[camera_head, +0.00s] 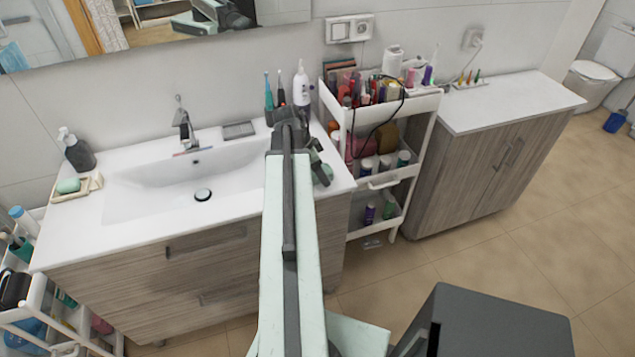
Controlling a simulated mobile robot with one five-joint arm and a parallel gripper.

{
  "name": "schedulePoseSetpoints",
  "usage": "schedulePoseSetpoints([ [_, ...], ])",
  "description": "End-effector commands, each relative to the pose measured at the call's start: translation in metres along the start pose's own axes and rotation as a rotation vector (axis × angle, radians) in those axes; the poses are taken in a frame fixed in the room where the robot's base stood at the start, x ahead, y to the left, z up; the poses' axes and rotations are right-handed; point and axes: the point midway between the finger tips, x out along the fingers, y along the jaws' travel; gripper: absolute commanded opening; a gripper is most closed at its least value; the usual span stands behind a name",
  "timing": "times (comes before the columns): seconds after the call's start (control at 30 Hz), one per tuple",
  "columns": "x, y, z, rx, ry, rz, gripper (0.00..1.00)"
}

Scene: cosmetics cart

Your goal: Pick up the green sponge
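My arm reaches forward over the right end of the white washbasin counter. Its dark far end (290,125) hides part of the counter, and I cannot make out the fingertips. Another green block (68,186) sits in a pale dish (84,189) at the counter's left end, far from my gripper. It looks like soap or a sponge.
A white cart (424,104) full of cosmetics stands close to the right of the counter. A bottle (301,87) and toothbrushes (268,93) stand behind my arm's end. The faucet (184,124) rises behind the basin. The counter's front left is clear.

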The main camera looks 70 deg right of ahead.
Motion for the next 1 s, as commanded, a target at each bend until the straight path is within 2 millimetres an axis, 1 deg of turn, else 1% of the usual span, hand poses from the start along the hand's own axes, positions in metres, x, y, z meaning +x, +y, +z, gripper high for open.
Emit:
schedulePoseSetpoints([
  [0.03, -0.001, 0.000, 0.000, 0.000, 0.000, 0.000, 0.75],
  [0.07, -0.001, 0.000, 0.000, 0.000, 0.000, 0.000, 0.73],
  [0.1, -0.002, 0.000, 0.000, 0.000, 0.000, 0.000, 0.62],
  [0.17, -0.002, 0.000, 0.000, 0.000, 0.000, 0.000, 0.45],
  [0.2, -0.002, 0.000, 0.000, -0.001, 0.000, 0.000, 0.34],
  [0.3, -0.002, 0.000, 0.000, -0.001, 0.000, 0.000, 0.09],
  [0.33, -0.002, 0.000, 0.000, -0.001, 0.000, 0.000, 0.09],
  [0.37, -0.002, 0.000, 0.000, -0.001, 0.000, 0.000, 0.02],
  [0.53, -0.003, 0.000, 0.000, -0.001, 0.000, 0.000, 0.02],
  [0.67, -0.012, 0.000, -0.004, -0.001, 0.000, 0.000, 0.02],
  [0.77, -0.026, 0.000, -0.009, -0.002, 0.000, 0.000, 0.02],
  [1.0, -0.074, 0.000, -0.029, -0.002, 0.000, -0.001, 0.02],
])
